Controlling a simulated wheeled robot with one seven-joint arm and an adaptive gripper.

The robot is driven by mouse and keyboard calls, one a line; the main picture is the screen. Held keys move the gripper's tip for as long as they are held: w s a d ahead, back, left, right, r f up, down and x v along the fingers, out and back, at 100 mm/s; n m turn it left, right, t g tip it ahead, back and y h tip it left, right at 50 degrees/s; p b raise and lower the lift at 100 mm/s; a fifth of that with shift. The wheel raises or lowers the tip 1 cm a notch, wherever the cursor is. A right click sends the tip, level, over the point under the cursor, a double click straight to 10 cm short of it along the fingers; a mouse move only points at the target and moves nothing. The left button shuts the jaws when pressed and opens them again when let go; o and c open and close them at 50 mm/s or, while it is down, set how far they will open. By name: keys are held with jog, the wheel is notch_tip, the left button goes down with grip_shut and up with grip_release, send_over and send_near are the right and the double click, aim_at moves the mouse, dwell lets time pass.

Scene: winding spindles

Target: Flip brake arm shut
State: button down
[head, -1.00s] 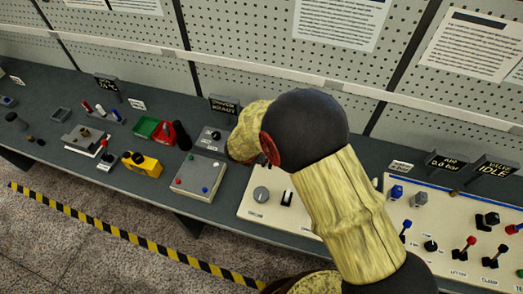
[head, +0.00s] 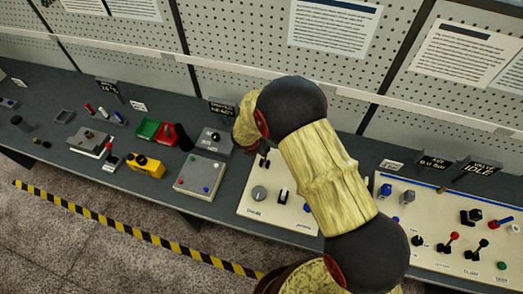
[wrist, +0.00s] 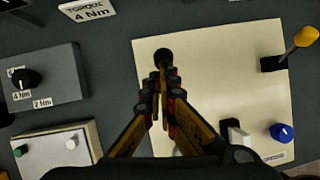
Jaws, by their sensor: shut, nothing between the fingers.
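A cream panel (wrist: 220,70) carries two levers that could be the brake arm; no label shows which. One is a black-knobbed lever (wrist: 163,57), also seen in the head view (head: 264,156) at the panel's upper left. The other is a yellow-handled lever (wrist: 304,37) on a black base at the panel's right, hidden behind my arm in the head view. My gripper (wrist: 163,88) is shut and empty, its tips just short of the black knob in the wrist view. I cannot tell whether they touch. In the head view my gripper is hidden behind my arm.
The panel also has a white-and-black switch (wrist: 237,134), a blue knob (wrist: 282,132) and a grey dial (head: 259,193). A grey torque box (wrist: 48,85) stands left of the panel. A second panel (head: 445,220) with several levers is at right.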

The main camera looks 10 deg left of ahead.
jog(key=shift+w+r, duration=0.1)
dwell(0.6)
jog(key=w+r+p+v, duration=0.1)
jog(key=w+p+v, duration=0.1)
jog(key=p+v, duration=0.5)
jog(key=shift+v, duration=1.2)
jog(key=shift+d, duration=0.1)
